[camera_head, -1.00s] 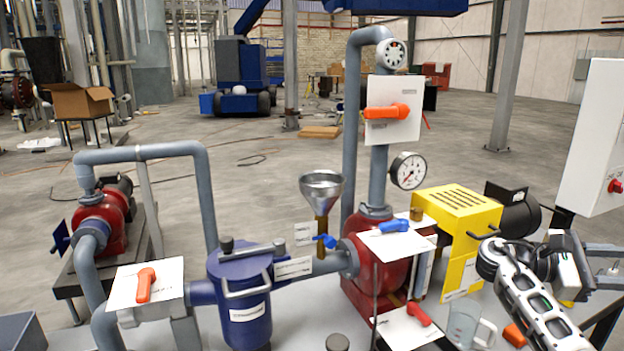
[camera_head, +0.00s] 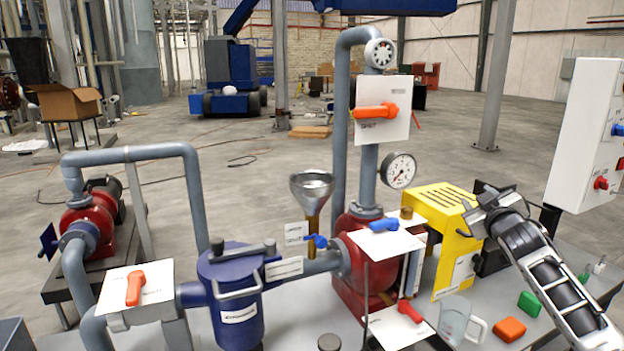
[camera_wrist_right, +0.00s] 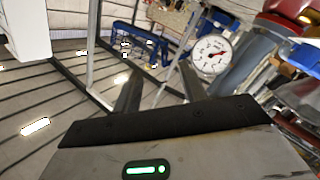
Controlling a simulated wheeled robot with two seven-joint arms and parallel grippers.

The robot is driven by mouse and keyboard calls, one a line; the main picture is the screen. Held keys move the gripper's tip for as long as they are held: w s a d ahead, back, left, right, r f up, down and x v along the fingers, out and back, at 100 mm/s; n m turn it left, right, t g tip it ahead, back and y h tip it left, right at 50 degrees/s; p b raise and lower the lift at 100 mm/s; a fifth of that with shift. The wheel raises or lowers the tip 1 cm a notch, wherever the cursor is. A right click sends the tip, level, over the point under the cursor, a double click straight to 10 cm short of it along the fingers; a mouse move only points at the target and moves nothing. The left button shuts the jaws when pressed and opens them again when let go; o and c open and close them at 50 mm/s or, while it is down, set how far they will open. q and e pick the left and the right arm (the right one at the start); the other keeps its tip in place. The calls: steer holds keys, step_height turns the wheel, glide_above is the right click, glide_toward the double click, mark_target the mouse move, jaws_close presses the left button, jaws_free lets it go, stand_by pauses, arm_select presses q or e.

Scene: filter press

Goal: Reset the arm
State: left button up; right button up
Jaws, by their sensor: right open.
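My right gripper (camera_head: 474,222) is raised in front of the yellow-housed motor unit (camera_head: 440,215) at the right of the head view, with its arm running down to the lower right corner. In the right wrist view my right gripper (camera_wrist_right: 160,82) shows two dark fingers spread apart with nothing between them. The round pressure gauge (camera_head: 399,170) stands left of the gripper in the head view; the gauge (camera_wrist_right: 211,54) also shows beyond the fingers in the right wrist view. My left gripper is not in view.
A white control box (camera_head: 584,135) with a red knob (camera_head: 601,183) stands at the right. An orange block (camera_head: 509,329), a green block (camera_head: 529,304) and a clear jug (camera_head: 455,319) are on the table. Red pump (camera_head: 366,268) and blue strainer (camera_head: 232,295) fill the centre.

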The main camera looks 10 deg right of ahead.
steer(key=s+a+f+n+g+y, duration=0.1)
steer(key=s+a+f+g+y, duration=0.3)
steer(key=a+f, duration=0.6)
steer(key=s+a+f+n+t+y, duration=0.1)
steer(key=s+a+f, duration=0.6)
steer(key=f, duration=0.6)
steer(key=s+a+f+m+g+y, duration=0.1)
steer(key=s+a+f, duration=0.3)
steer(key=s+a, duration=0.5)
steer(key=s+a+f+m+g+y, duration=0.1)
steer(key=s+a+f+g+y, duration=0.1)
steer(key=s+a+f, duration=0.3)
steer(key=s+a, duration=0.4)
steer(key=s, duration=0.5)
steer(key=shift+s+a+m+g+y, duration=0.25)
steer(key=shift+a+m+g+y, duration=0.05)
steer(key=shift+a, duration=0.1)
